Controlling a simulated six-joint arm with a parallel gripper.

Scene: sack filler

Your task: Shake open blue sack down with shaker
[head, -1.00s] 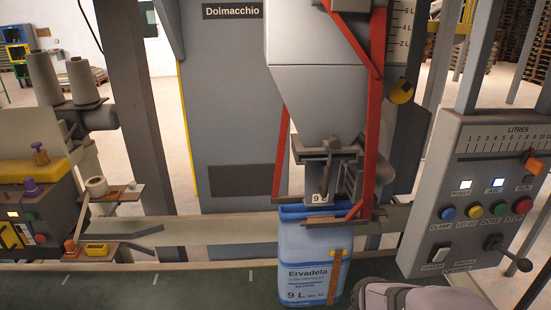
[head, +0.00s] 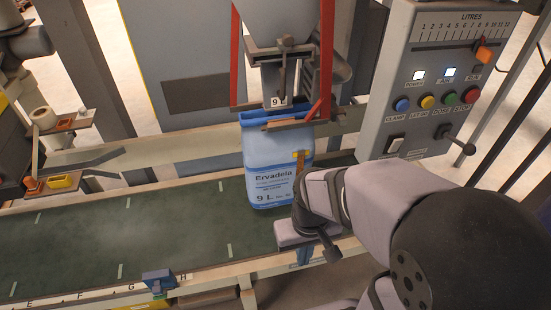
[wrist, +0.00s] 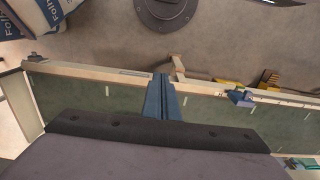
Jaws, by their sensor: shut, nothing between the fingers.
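The blue sack (head: 270,165), labelled Ervadela 9 L, is upright under the filling spout (head: 275,82). Its mouth is at the red-framed clamp, and its base is at the green belt. The control panel (head: 425,40) stands at right. It carries a pale rocker switch (head: 395,145) and a black-knobbed lever (head: 468,149); their small labels are too blurred to read. My gripper (head: 304,256) is shut and empty, in front of the sack and low over the belt's front rail. Its blue fingers (wrist: 159,95) are together in the wrist view.
The panel has blue, yellow, green and red buttons and an orange slider (head: 483,52). Two white lamps are lit. A blue pointer (head: 158,279) sits on the lettered front rail. The green belt (head: 150,230) is clear left of the sack. Filled sacks (wrist: 95,40) show in the wrist view.

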